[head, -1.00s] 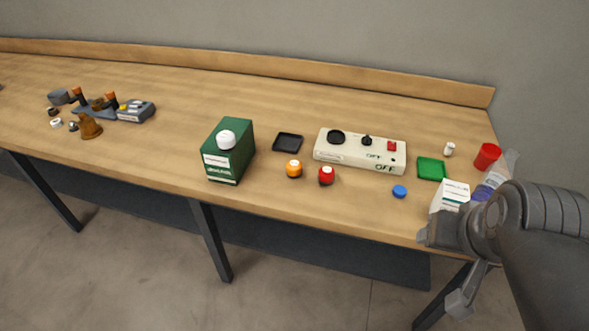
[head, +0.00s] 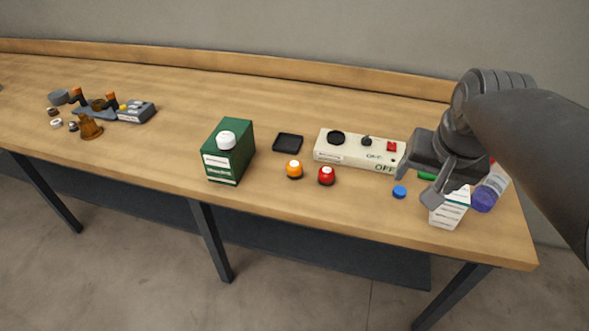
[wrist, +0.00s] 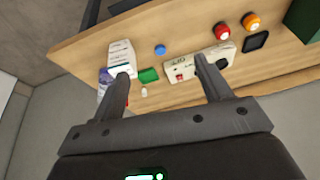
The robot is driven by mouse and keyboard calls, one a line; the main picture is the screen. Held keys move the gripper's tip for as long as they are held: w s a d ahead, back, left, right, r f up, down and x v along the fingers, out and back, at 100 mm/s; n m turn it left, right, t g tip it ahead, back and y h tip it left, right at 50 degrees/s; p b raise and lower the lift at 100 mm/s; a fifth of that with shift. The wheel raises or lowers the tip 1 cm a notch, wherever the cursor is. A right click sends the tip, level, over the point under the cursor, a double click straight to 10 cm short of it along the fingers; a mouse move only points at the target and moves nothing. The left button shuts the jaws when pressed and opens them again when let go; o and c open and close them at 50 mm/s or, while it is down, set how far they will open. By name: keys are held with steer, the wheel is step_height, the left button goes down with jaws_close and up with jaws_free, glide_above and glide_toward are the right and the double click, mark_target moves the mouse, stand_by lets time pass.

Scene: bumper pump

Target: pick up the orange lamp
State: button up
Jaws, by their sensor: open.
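The orange lamp (head: 294,169) is a small dome on a dark base. It stands on the wooden table between the green box and the red lamp (head: 327,175). In the wrist view the orange lamp (wrist: 251,20) is near the top right, beyond the fingers. My gripper (head: 414,190) is open and empty, above the right part of the table, well to the right of the lamp. In the wrist view my gripper (wrist: 160,70) has its two fingers wide apart.
A green box (head: 232,155) with a white knob stands left of the lamp. A black tray (head: 288,142) lies behind it. The cream control box (head: 340,155) stands to the right. A blue cap (head: 399,192), white carton (head: 449,212) and purple-capped bottle (head: 485,197) are near my gripper.

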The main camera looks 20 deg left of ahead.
steer(key=w+a+g, duration=0.2)
steer(key=w+a, duration=0.5)
steer(key=w, duration=0.3)
steer(key=m+g, duration=0.2)
glide_above(294, 164)
steer(key=shift+h, duration=0.3)
step_height(294, 164, down, 20)
steer(key=shift+w+d+r, duration=0.1)
steer(key=shift+w, duration=0.05)
steer(key=shift+f, duration=3.1)
steer(key=c, duration=1.1)
